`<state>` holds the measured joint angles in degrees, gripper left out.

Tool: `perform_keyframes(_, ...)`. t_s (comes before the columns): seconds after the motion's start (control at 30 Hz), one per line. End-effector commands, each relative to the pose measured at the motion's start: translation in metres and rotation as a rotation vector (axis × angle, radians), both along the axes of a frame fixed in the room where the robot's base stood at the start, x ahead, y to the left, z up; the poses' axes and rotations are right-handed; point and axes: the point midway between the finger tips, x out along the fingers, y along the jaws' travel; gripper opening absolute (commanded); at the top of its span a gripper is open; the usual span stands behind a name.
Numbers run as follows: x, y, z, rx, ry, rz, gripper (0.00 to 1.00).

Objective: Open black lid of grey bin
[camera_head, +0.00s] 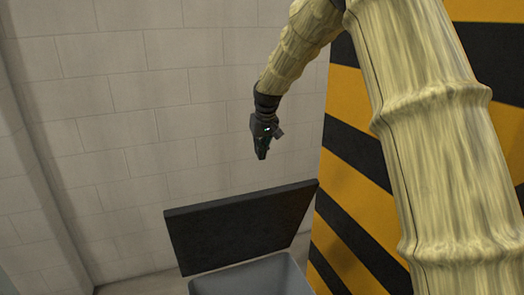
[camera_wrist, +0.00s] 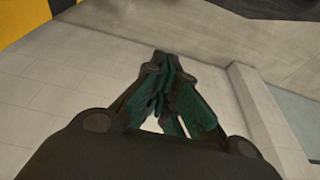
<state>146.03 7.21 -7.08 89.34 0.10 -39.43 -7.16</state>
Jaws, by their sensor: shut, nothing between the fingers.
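The grey bin (camera_head: 255,279) is at the bottom of the head view, and only its upper part shows. Its black lid (camera_head: 240,228) stands raised and tilted up behind the bin's opening, so part of the grey inside shows. My gripper (camera_head: 262,155) is above the lid in the picture, pointing down, apart from it and empty. In the wrist view my gripper (camera_wrist: 172,75) has its fingers closed together with nothing between them. Neither the bin nor the lid can be made out in the wrist view.
A yellow and black striped panel (camera_head: 350,190) stands right of the bin, close to the lid's right edge. A pale block wall (camera_head: 110,130) is behind and to the left. Open space lies between my gripper and the lid.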

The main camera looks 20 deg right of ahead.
Motion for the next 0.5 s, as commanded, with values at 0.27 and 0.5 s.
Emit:
perform_keyframes(0.27,0.015,-0.005,0.011,0.001,-0.003,-0.004,0.0)
perform_keyframes(0.5,0.015,-0.008,0.021,0.0,-0.007,-0.006,0.0)
